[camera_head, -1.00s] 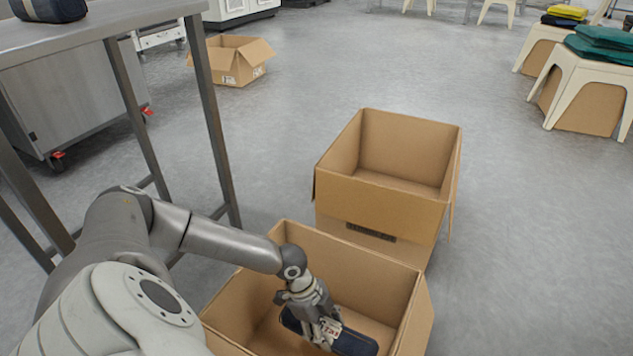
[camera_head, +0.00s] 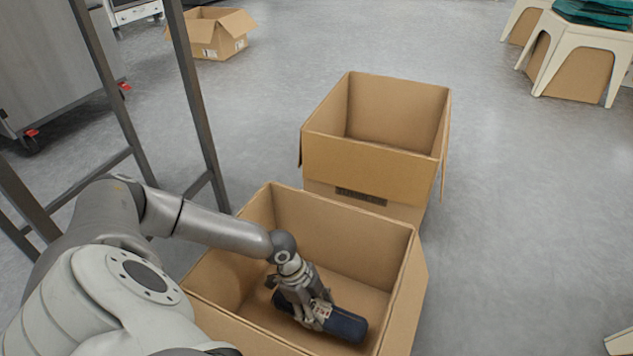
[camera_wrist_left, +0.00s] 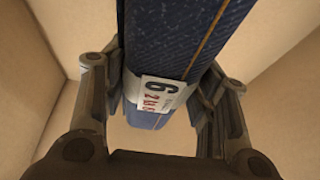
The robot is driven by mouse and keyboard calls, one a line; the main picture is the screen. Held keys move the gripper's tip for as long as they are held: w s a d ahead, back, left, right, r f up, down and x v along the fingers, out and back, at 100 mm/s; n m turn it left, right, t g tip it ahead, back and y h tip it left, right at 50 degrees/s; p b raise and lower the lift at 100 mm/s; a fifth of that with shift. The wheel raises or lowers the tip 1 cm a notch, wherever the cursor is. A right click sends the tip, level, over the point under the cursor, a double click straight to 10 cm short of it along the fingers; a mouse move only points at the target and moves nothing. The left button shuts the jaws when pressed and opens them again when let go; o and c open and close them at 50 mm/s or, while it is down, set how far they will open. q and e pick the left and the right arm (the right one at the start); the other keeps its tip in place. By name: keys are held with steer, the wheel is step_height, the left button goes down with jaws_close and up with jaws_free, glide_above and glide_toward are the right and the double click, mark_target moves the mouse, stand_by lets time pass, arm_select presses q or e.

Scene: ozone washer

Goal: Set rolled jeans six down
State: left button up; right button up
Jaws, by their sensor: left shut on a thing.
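The rolled jeans six (camera_head: 342,322) are a dark blue denim roll. In the left wrist view the roll (camera_wrist_left: 172,45) shows orange stitching and a white tag with a 6. My left gripper (camera_head: 314,310) is shut around the roll, with one finger on each side of it. The gripper and roll are inside the near open cardboard box (camera_head: 398,300). I cannot tell whether the roll touches the box floor. My right gripper is not in view.
A second open cardboard box (camera_head: 375,160), empty inside, stands just behind the near one. A metal table frame (camera_head: 197,95) stands on the left. A smaller box (camera_head: 212,35) lies farther back. White stools (camera_head: 580,45) are at the upper right.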

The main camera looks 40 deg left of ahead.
mark_target(316, 315)
arm_select(q)
step_height(316, 315, down, 3)
steer(key=shift+f+b, duration=0.1)
steer(key=shift+b, duration=0.8)
steer(key=o, duration=1.3)
